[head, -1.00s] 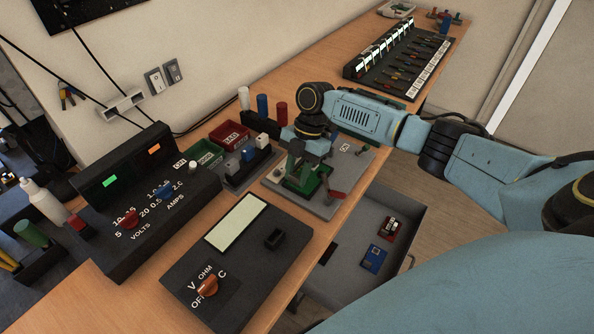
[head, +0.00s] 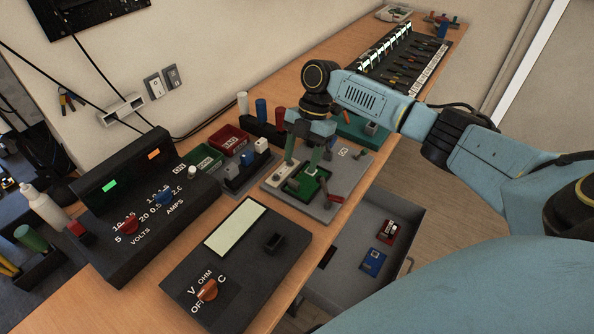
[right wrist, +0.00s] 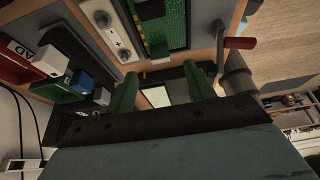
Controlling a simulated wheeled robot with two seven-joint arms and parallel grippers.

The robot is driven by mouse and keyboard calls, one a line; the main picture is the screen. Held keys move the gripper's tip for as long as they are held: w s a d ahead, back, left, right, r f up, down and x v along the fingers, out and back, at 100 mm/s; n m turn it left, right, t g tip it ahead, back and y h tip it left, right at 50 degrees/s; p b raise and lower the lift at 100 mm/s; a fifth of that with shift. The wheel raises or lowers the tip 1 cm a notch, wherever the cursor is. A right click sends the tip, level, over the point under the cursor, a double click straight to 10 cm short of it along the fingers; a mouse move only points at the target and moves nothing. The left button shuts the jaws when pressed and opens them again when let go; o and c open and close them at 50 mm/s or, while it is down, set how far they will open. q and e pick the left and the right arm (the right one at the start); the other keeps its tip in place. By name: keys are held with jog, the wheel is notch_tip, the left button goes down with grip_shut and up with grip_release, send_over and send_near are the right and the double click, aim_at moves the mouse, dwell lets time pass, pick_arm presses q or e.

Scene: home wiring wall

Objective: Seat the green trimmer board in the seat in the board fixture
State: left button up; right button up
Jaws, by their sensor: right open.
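The green trimmer board (head: 311,182) lies in the board fixture (head: 276,183), a grey plate on the bench; I cannot tell whether it is fully down in its seat. In the right wrist view the board (right wrist: 165,22) shows at the top, flat inside the fixture frame, with dark parts on it. My right gripper (head: 317,160) is above the far side of the fixture, apart from the board. Its fingers (right wrist: 163,87) stand wide with nothing held between them. A red-handled lever (head: 331,200) is at the fixture's right side. My left gripper is not in view.
A multimeter (head: 235,275) and a dark power supply (head: 135,215) stand nearby. Red (head: 229,138) and green (head: 204,161) bins are left of the fixture. An open drawer (head: 345,262) with small boards is below the front edge. A green block (head: 352,128) is behind the fixture.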

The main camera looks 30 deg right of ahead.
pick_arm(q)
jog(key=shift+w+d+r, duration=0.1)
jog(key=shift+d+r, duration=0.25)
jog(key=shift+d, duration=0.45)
pick_arm(e)
jog(key=v, duration=0.7)
jog(key=shift+r, duration=0.15)
